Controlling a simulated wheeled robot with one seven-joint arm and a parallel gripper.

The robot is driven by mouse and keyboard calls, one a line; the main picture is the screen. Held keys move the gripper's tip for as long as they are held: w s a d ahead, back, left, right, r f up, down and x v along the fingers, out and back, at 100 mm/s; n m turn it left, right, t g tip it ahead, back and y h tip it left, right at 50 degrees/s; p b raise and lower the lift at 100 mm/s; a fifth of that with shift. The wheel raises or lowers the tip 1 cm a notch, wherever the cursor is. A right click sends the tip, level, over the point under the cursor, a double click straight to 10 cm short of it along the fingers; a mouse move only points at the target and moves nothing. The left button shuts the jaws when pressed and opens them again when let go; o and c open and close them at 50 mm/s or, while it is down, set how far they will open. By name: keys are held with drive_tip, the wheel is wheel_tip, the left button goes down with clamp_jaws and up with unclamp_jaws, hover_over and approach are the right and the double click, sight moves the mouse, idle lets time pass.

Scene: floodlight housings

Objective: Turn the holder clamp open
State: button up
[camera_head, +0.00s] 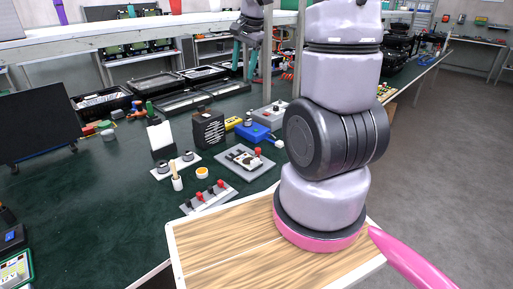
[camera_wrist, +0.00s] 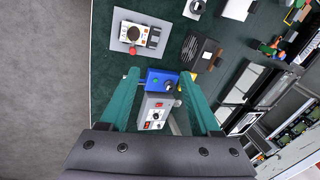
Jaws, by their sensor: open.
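A grey plate (camera_head: 245,161) on the green bench carries a black and white fixture with a red knob (camera_head: 258,151), which looks like the holder clamp. In the wrist view the fixture (camera_wrist: 142,36) is at the top left, its red knob (camera_wrist: 132,51) at its lower edge. Whether the clamp is open or closed cannot be told. My gripper (camera_wrist: 160,75) has its two teal fingers spread wide with nothing held. The blue box (camera_wrist: 160,82) shows between the fingers, apparently below them. In the head view my gripper (camera_head: 246,57) hangs above the back of the bench, away from the plate.
A plate with several red-tipped levers (camera_head: 209,197) sits nearer. A black ribbed block (camera_head: 208,129), a grey control box (camera_head: 271,115) and a white cup with a stick (camera_head: 176,181) stand around. Black trays (camera_head: 205,95) lie behind.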

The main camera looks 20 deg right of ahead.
drive_tip(key=w+d+f+m+g, duration=0.1)
drive_tip(key=w+d+f+m, duration=0.2)
drive_tip(key=f, duration=0.6)
drive_tip(key=m+g+h, duration=0.1)
drive_tip(key=m+g, duration=0.1)
hover_over(258, 148)
wheel_tip(258, 148, down, 16)
wheel_tip(258, 148, down, 11)
drive_tip(key=shift+s, duration=0.15)
clamp_jaws()
